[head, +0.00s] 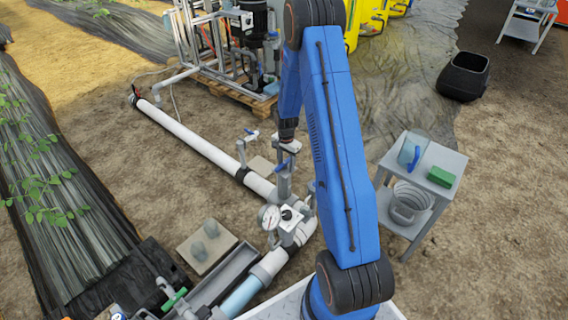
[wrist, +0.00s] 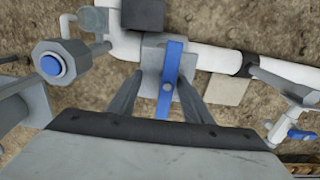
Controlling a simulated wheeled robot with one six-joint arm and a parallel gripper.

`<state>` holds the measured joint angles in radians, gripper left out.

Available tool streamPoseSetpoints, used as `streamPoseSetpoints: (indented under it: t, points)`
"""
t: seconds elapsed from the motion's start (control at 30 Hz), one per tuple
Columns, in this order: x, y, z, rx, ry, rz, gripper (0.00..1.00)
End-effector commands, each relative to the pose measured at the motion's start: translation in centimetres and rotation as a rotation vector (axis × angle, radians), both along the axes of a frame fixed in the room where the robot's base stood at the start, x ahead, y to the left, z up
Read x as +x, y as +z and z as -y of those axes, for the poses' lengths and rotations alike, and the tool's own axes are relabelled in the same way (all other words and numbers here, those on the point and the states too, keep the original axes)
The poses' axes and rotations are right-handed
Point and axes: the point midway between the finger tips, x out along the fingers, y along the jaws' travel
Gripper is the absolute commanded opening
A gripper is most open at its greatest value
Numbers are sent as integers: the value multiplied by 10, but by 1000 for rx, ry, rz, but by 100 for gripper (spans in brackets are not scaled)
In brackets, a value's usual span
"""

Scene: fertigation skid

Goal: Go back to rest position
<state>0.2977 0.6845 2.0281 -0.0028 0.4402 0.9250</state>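My blue arm reaches down over the white pipe (head: 205,146), and my gripper (head: 287,150) is at a valve beside that pipe. In the wrist view my gripper (wrist: 160,82) has its two grey fingers spread apart. A blue valve lever (wrist: 169,78) lies between and beyond them, running up and down the picture. The lever also shows small in the head view (head: 280,166). There is a gap at the left finger; whether the right finger touches the lever I cannot tell. Nothing is held.
A pressure gauge (head: 269,217) stands close in front of the valve. Another blue-handled valve (head: 250,133) rises behind it. A grey cart (head: 441,160) with a green block is at the right. A pump skid (head: 225,48) stands behind. Bare soil lies between.

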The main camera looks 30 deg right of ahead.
Motion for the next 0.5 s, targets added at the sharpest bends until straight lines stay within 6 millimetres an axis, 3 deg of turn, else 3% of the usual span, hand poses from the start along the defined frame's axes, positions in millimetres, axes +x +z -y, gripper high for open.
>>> streamPoseSetpoints:
  t: [0.2, 0.5]
  points:
    - [-3, 22, 3, -1, -4, 8, 41]
    - [-2, 24, 2, -2, -3, 10, 41]
